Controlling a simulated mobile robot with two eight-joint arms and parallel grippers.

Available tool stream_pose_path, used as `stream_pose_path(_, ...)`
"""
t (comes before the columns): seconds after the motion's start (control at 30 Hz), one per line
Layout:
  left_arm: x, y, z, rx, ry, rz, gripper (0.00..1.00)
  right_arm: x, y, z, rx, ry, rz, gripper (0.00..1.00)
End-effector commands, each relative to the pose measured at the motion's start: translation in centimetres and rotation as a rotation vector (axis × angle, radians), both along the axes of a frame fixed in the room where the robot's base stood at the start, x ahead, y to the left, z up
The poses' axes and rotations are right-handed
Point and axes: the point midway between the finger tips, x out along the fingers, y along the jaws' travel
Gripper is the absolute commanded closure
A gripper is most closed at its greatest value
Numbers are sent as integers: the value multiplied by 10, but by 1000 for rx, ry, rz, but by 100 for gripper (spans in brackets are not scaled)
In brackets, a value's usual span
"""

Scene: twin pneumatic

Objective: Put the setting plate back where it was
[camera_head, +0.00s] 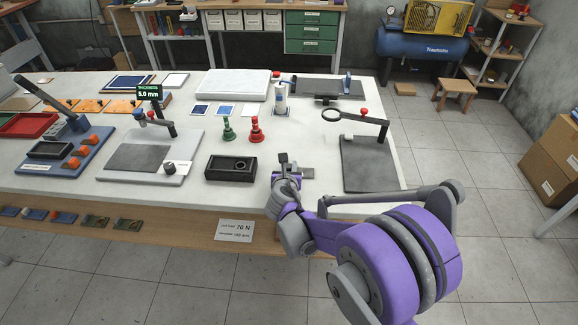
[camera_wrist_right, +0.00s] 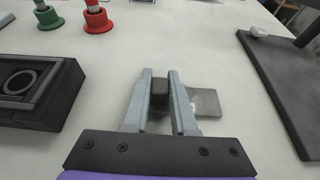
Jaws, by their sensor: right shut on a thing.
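A small flat grey metal plate, which looks like the setting plate (camera_head: 307,173), lies at or just above the white table near its front edge. It also shows in the right wrist view (camera_wrist_right: 205,103), reaching out to the right from under my fingers. My right gripper (camera_head: 286,168) is shut on a small dark block (camera_wrist_right: 159,85), which sits between its two fingers (camera_wrist_right: 160,80). I cannot tell whether the block and the plate are one piece, as the fingers hide where they meet. My left gripper is not in view.
A black box with a ring (camera_head: 231,168) stands left of my gripper. Green (camera_head: 229,131) and red (camera_head: 257,131) stamp-like pieces stand behind. A dark pad with a magnifier (camera_head: 366,160) is at right. A gauge stand (camera_head: 150,158) sits left, beneath a display (camera_head: 149,93) reading 5.0 mm.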

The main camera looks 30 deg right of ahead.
Motion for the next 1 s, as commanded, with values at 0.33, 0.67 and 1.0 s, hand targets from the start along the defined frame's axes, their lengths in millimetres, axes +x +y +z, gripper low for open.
stream_pose_path(0.33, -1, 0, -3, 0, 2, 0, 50, 0, 0, -3, 0, 0, 0, 46)
stream_pose_path(0.67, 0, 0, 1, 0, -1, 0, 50, 0, 0, 2, -1, -1, 0, 46)
stream_pose_path(1.0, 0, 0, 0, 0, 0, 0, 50, -48, 30, 24, -1, 1, 4, 46)
